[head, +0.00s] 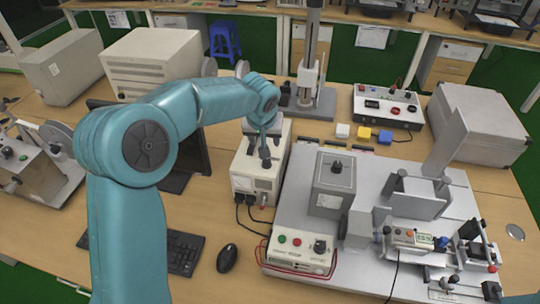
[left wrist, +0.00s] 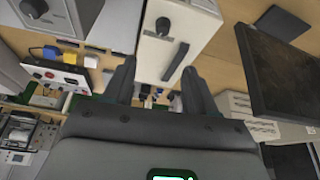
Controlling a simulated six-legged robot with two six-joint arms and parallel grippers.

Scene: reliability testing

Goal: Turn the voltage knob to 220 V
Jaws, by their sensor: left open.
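The white box (head: 257,175) stands left of the grey platform in the head view, with a meter on its front. Its top shows in the left wrist view (left wrist: 192,22), with a round black knob (left wrist: 163,26) and a black bar handle (left wrist: 175,62). My left gripper (head: 264,140) is over the back of this box, fingers pointing down. In the left wrist view its fingers (left wrist: 159,72) are apart with nothing held between them; the handle lies between them in the picture and the knob beyond. Contact cannot be told. The knob's markings are unreadable. My right gripper is not visible.
A grey box (head: 328,200) with a top knob stands on the grey platform (head: 297,222). A control panel (head: 388,106) and white, yellow and blue blocks (head: 364,133) are behind it. A monitor (left wrist: 290,72) stands close beside the white box. A keyboard and mouse (head: 228,258) lie in front.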

